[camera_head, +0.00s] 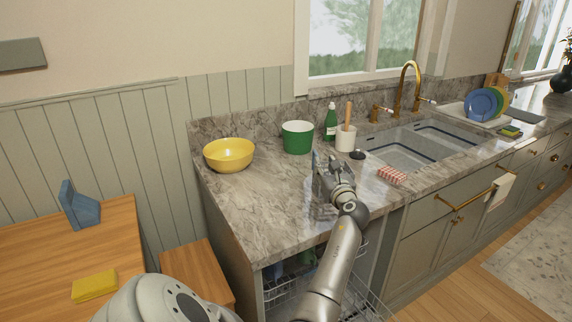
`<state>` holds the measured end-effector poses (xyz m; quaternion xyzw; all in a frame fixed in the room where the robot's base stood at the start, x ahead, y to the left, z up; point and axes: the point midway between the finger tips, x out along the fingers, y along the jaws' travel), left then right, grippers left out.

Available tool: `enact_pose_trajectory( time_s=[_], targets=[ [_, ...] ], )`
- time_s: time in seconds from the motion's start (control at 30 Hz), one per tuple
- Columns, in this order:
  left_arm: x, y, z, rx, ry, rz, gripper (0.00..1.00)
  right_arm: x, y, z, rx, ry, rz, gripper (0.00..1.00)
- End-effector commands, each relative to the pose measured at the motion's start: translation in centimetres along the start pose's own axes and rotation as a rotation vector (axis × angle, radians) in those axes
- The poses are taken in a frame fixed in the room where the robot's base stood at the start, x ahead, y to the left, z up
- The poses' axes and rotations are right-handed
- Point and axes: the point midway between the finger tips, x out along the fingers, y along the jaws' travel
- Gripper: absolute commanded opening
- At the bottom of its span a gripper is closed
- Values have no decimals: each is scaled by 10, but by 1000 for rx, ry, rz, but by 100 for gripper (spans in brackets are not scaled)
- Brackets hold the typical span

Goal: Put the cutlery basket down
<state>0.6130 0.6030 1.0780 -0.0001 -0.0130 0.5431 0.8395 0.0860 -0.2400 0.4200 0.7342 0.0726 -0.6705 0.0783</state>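My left gripper (327,178) is over the grey marble counter (270,200), left of the sink. Its arm reaches up from the bottom of the view. A thin bluish-grey shape (315,160) shows at the gripper's tip; I cannot tell whether it is a finger or part of something held. I cannot make out the cutlery basket clearly; the gripper and arm may hide it. The finger opening is too small to judge. My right gripper is not in view.
A yellow bowl (229,155), green pot (298,137), green bottle (331,121) and white utensil holder (346,138) stand behind the gripper. A red-white striped cloth (392,175) lies right. Below is an open dishwasher rack (285,290). The counter's left front is clear.

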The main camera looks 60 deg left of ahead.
Motion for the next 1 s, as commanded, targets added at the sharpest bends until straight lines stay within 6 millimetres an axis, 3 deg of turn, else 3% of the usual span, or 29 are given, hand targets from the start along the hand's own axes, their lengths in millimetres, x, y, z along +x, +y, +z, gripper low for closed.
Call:
enact_pose_trajectory(
  time_s=[0.2, 0.33, 0.53, 0.67, 0.77, 0.9, 0.97, 1.0],
  targets=[
    [-3, -2, 0, -35, -3, -16, 29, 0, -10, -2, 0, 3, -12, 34],
    [-24, -16, 0, -231, -4, -112, 29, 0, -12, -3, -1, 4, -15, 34],
    [-97, -58, 1, -785, 112, -390, 29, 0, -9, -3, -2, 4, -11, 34],
    [-150, -83, -12, -1096, 285, -527, 29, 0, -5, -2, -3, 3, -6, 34],
    [-188, -99, -44, -1284, 475, -569, 29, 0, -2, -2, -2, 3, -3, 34],
    [-234, -111, -142, -1437, 785, -479, 29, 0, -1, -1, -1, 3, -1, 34],
    [-250, -109, -190, -1462, 892, -402, 29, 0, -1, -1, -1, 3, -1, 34],
    [-262, -104, -223, -1472, 958, -343, 29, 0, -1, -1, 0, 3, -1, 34]
  ],
)
